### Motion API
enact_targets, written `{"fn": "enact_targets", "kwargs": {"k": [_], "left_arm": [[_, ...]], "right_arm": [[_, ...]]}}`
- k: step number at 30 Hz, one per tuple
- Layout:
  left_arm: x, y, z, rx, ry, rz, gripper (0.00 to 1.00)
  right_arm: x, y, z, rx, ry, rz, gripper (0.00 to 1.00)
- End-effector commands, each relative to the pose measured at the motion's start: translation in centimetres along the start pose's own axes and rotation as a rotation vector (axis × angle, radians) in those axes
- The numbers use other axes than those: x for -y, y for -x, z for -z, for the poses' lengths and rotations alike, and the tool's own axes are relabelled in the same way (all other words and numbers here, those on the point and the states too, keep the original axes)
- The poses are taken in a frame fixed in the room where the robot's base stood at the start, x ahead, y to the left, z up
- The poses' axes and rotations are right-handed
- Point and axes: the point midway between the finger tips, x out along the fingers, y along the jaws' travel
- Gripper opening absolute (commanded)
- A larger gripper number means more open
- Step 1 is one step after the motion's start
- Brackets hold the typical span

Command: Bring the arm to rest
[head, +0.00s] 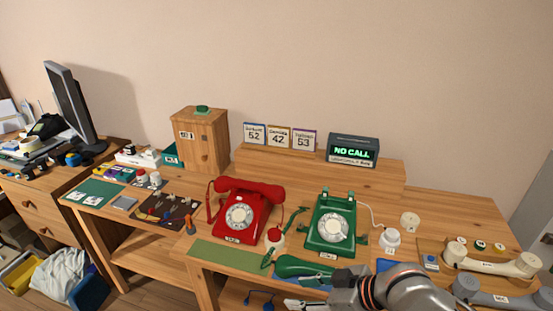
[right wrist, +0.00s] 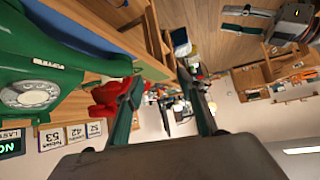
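My right arm comes in at the bottom right of the head view. Its gripper (head: 308,303) points left, low at the table's front edge. In the right wrist view the two fingers (right wrist: 160,95) stand apart with nothing held between them. A green handset (head: 302,268) lies off its phone at the table front, just beyond the gripper. The green dial phone (head: 333,222) has an empty cradle; it also shows in the right wrist view (right wrist: 35,85). The red dial phone (head: 245,208) has its handset on top. My left gripper is not in view.
A display (head: 353,151) reads "NO CALL". Number cards (head: 279,138) stand on the wooden riser (head: 310,175). Cream (head: 490,262) and grey (head: 500,298) handsets lie at the right. A green mat (head: 225,255) is bare at the front. A desk with a monitor (head: 70,100) stands left.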

Motion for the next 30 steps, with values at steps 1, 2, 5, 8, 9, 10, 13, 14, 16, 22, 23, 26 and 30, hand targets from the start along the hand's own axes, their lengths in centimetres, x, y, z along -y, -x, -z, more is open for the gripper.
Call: {"fn": "enact_targets", "kwargs": {"k": [1, 2, 5, 8, 9, 10, 13, 14, 16, 22, 23, 26, 30], "left_arm": [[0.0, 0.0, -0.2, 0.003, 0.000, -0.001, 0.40], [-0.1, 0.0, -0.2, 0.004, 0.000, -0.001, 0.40], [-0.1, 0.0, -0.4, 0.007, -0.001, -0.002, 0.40], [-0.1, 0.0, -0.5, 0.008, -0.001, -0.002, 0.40], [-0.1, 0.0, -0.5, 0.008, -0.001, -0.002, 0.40], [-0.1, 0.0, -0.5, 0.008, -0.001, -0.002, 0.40], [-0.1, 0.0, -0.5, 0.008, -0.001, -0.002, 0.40], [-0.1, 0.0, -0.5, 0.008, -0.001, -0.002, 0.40], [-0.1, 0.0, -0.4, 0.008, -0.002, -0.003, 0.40], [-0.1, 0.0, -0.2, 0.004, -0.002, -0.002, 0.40], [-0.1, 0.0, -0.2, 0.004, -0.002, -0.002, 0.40], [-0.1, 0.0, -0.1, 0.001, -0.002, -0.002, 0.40], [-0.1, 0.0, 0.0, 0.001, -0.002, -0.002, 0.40]], "right_arm": [[0.1, -0.9, -0.6, -0.037, -0.047, -0.024, 0.39], [-0.1, -1.3, -0.9, -0.058, -0.068, -0.044, 0.39], [-0.9, -2.3, -2.4, -0.118, -0.135, -0.122, 0.39], [-1.6, -2.8, -4.8, -0.158, -0.199, -0.207, 0.39], [-1.9, -2.9, -6.2, -0.166, -0.221, -0.245, 0.39], [-2.1, -2.9, -7.2, -0.171, -0.238, -0.274, 0.39], [-2.3, -2.6, -11.4, -0.170, -0.285, -0.371, 0.39], [-2.3, -2.4, -12.8, -0.165, -0.297, -0.400, 0.39], [-2.0, -1.7, -16.2, -0.147, -0.318, -0.466, 0.39], [-0.1, 0.5, -24.2, -0.071, -0.333, -0.600, 0.39], [0.2, 0.9, -25.0, -0.062, -0.332, -0.612, 0.39], [0.8, 1.5, -26.7, -0.040, -0.329, -0.637, 0.39], [1.0, 1.9, -27.4, -0.032, -0.324, -0.648, 0.39]]}}
